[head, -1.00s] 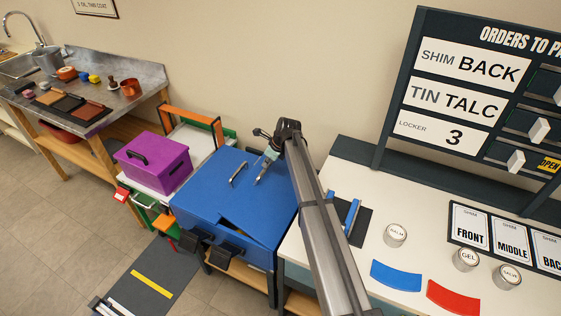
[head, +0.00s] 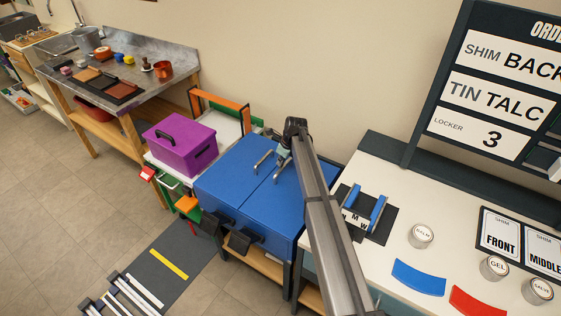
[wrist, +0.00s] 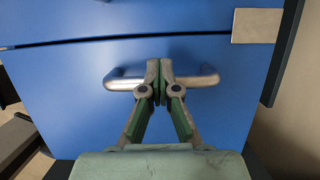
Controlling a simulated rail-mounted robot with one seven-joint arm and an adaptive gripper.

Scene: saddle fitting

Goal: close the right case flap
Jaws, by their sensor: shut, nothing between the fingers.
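The blue case has two lid flaps with a metal bar handle each. The right case flap (head: 262,205) lies level with the left flap (head: 232,180), and a thin dark seam runs between them. In the wrist view the right flap (wrist: 75,110) fills most of the picture, with its bar handle (wrist: 209,77) crossing behind my fingertips. My gripper (wrist: 166,72) is shut, its fingertips together at the middle of the handle and hiding that part. Whether they touch it I cannot tell. In the head view my gripper (head: 281,162) is low over the flap, partly hidden by my arm.
A purple box (head: 180,144) stands on the white-topped cart left of the case. A white worktable (head: 380,255) with tins (head: 421,235) and a blue curved piece (head: 418,277) is close on the right. A beige plate (wrist: 257,25) lies on the left flap's edge.

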